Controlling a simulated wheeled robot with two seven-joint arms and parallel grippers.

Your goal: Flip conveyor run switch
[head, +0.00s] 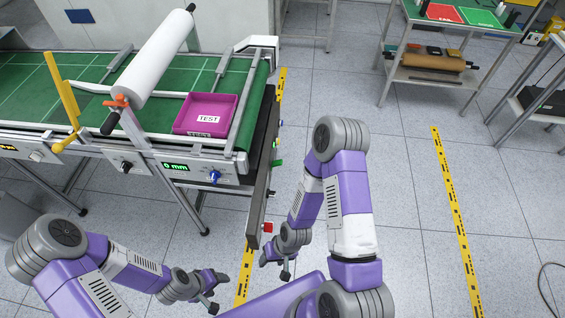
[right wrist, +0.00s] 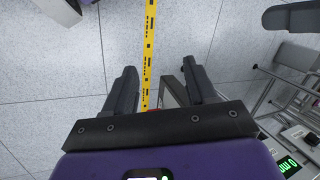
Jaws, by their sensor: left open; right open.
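The conveyor (head: 259,85) has a green belt and stands at left in the head view. Its front face carries a black knob (head: 126,167), a green "0 mm" display (head: 176,167) and a blue knob (head: 215,176). A dark upright panel (head: 262,165) at its right end has small coloured controls on its edge, including a red one (head: 268,228) low down. I cannot tell which control is the run switch. My left gripper (head: 216,291) is open and empty, below the conveyor's front. My right gripper (head: 275,267) is open and empty, just below the red control; its fingers also show in the right wrist view (right wrist: 160,88).
A magenta "TEST" tray (head: 207,113) and a white roll (head: 155,55) are on the conveyor. A yellow lever (head: 62,90) stands at its left. A shelf cart (head: 425,75) is at the back right. The tiled floor with yellow tape (head: 452,210) is clear on the right.

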